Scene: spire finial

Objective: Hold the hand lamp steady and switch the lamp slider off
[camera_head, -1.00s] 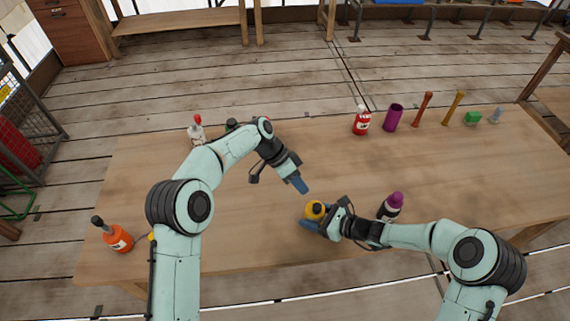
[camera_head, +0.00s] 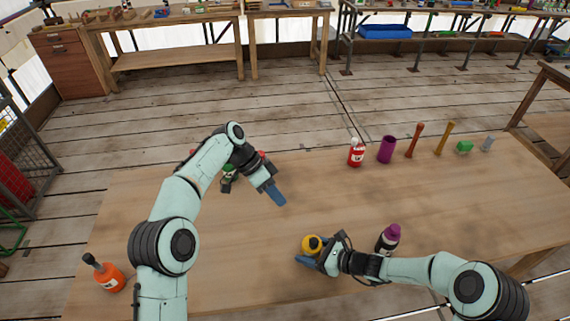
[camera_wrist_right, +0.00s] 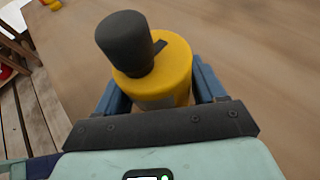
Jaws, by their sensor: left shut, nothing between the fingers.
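The hand lamp appears to be the yellow cylinder (camera_head: 311,243) with a dark grey knob-like top, near the front middle of the table. In the right wrist view the lamp (camera_wrist_right: 168,78) stands between the blue fingers, with a small dark strip on its upper face that may be the slider. My right gripper (camera_head: 318,258) is shut on the lamp's body, one finger on each side. My left gripper (camera_head: 277,197) is shut and empty, above the table, up and left of the lamp and apart from it. Whether the lamp is lit cannot be told.
A dark bottle with a purple cap (camera_head: 390,235) stands close behind my right wrist. An orange bottle (camera_head: 110,278) is at the front left. A red bottle (camera_head: 356,156), a purple cup (camera_head: 386,150) and several small items line the back right. The table's middle is clear.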

